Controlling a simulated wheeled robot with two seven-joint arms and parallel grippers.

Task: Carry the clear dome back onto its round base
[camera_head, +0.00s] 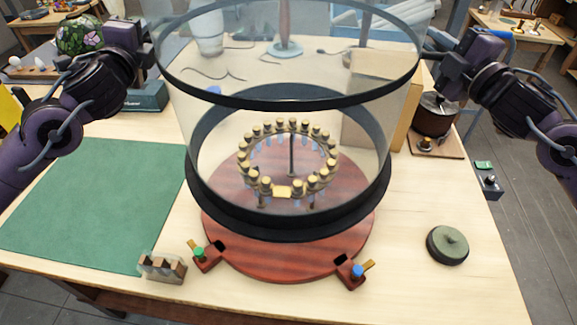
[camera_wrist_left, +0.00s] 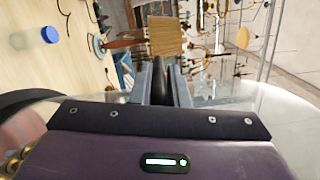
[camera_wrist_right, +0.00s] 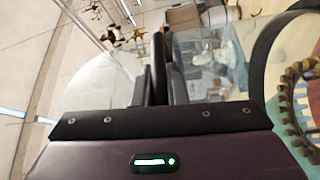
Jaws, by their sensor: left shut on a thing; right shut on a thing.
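The clear dome (camera_head: 288,230) is a see-through cylinder with a black upper rim and a wide black lower rim. It is upright and looks raised above the round base (camera_head: 285,264), which is reddish wood. The base's front edge shows below the lower rim. A ring of brass-topped parts (camera_head: 282,192) stands on the base, seen through the dome wall. My left gripper (camera_head: 150,52) is shut on the dome's upper rim at the left; its fingers show in the left wrist view (camera_wrist_left: 166,82). My right gripper (camera_head: 428,62) is shut on the rim at the right; its fingers show in the right wrist view (camera_wrist_right: 160,82).
Two small red blocks with a green (camera_head: 199,252) and a blue knob (camera_head: 357,271) sit at the base's front edge. A wooden holder (camera_head: 162,267), green mat (camera_head: 100,200), round green lid (camera_head: 447,245), cardboard box (camera_head: 408,100) and dark pot (camera_head: 433,116) stand around the base.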

